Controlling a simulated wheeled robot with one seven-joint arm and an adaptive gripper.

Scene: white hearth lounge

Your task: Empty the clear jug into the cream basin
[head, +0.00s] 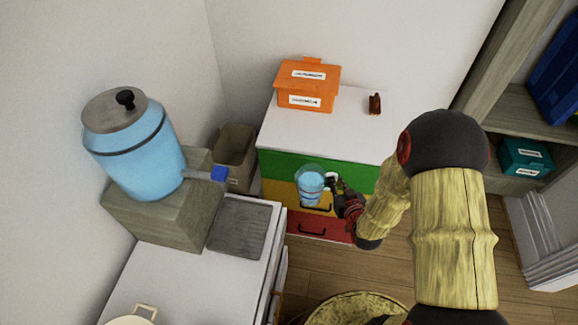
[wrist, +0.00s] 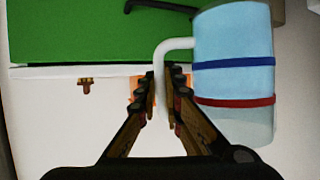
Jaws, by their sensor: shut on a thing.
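The clear jug (head: 311,186) is in the air in front of the colored drawers in the head view, roughly upright. It holds light blue liquid below a clear upper part. In the wrist view the jug (wrist: 235,85) shows a blue band and a red band, with its pale handle between my fingers. My gripper (head: 334,184) is shut on that handle, to the right of the jug; its fingers also show in the wrist view (wrist: 166,78). A cream vessel with a handle, probably the cream basin (head: 130,321), is cut off by the bottom left edge of the head view.
A blue dispenser (head: 140,150) with a tap stands on a block (head: 165,220) on the left counter (head: 185,275). A drawer cabinet (head: 290,133) carries an orange box (head: 307,87) and a small brown object (head: 375,104). A bin (head: 235,150) stands between them. Shelves are at right.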

